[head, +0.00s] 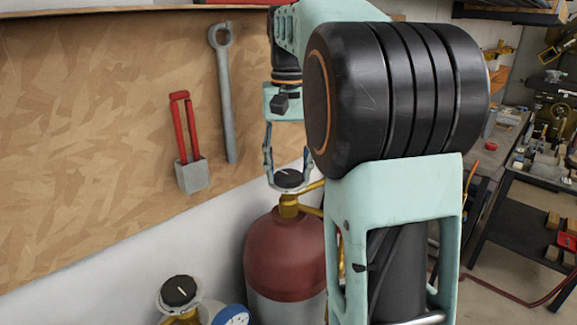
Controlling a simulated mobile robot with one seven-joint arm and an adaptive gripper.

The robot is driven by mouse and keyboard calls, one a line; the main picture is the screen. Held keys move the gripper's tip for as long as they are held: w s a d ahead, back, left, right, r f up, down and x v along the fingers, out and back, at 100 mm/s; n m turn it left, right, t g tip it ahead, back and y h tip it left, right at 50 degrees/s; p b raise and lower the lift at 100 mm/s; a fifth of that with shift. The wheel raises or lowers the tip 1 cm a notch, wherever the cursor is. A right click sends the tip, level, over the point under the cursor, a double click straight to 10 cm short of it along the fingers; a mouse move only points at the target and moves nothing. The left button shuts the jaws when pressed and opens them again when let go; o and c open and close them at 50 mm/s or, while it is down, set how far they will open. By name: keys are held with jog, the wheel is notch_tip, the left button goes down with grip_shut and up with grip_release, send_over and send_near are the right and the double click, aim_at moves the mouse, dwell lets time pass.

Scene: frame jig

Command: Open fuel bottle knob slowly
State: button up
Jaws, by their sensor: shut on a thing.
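A dark red gas bottle (285,255) with a brass valve (290,208) stands by the wall below the pegboard. A black round knob (290,178) sits on top of the valve, with a pale line on its top. My gripper (289,180) points down over this bottle, its two fingers on either side of the knob and shut on it. A second black knob (180,290) on a brass valve shows at the lower left, with a round blue-rimmed gauge (231,315) beside it. The bottle below that valve is out of the frame.
A board (90,120) on the wall holds a grey wrench (223,95) and a red-handled tool (186,140). My arm covers the middle right. A workbench (520,150) with clutter stands at the far right, and a red hose (515,300) lies on the floor.

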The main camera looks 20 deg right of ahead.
aim_at(288, 174)
jog(key=shift+n+p, duration=1.05)
jog(key=shift+n, duration=1.25)
jog(key=o, duration=1.2)
jog(key=shift+c, duration=0.2)
notch_tip(288, 174, up, 12)
